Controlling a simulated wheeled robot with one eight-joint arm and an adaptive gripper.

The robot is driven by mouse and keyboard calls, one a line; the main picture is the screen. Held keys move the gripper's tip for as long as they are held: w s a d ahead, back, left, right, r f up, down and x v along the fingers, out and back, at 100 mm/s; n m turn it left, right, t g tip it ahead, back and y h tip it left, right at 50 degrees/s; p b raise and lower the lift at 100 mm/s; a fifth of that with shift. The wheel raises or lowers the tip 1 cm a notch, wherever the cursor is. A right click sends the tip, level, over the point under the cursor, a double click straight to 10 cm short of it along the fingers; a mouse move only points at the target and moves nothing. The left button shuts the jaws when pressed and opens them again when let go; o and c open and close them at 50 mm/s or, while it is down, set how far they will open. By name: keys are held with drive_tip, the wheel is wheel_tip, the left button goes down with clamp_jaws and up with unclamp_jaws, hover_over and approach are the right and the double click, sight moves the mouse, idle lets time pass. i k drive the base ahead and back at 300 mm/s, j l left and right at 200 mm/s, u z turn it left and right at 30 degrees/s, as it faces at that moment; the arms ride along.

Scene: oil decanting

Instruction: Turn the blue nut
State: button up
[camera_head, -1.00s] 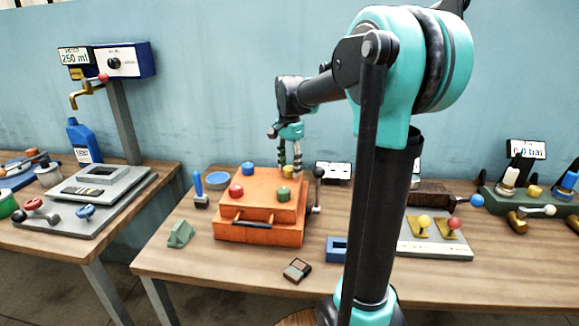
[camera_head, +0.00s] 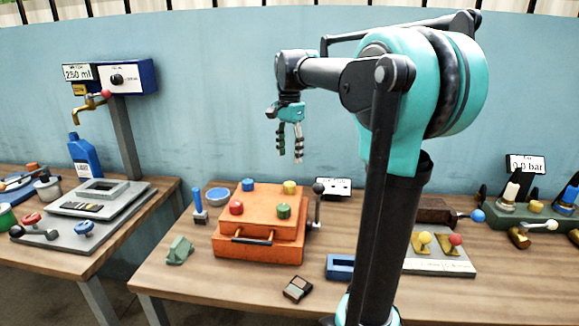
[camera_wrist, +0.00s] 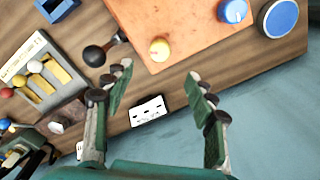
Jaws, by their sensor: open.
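The blue nut (camera_head: 248,185) sits at the back left of the top of an orange box (camera_head: 262,250). In the wrist view the blue nut (camera_wrist: 233,11) is at the upper right, near the picture's top edge. A yellow nut (camera_head: 289,187), a red nut (camera_head: 236,208) and a green nut (camera_head: 283,211) sit on the same box top. My gripper (camera_head: 290,158) is open and empty, pointing down in the air above the back of the box. In the wrist view its fingers (camera_wrist: 165,82) are spread apart with nothing between them.
A black-knobbed lever (camera_head: 318,190) stands right of the box. A round blue dish (camera_head: 217,195) and a blue-handled tool (camera_head: 198,196) stand left of it. A white panel (camera_head: 333,187) lies behind. A blue tray (camera_head: 341,267) is front right. The air around my gripper is clear.

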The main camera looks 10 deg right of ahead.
sight(247, 183)
drive_tip(key=k, duration=1)
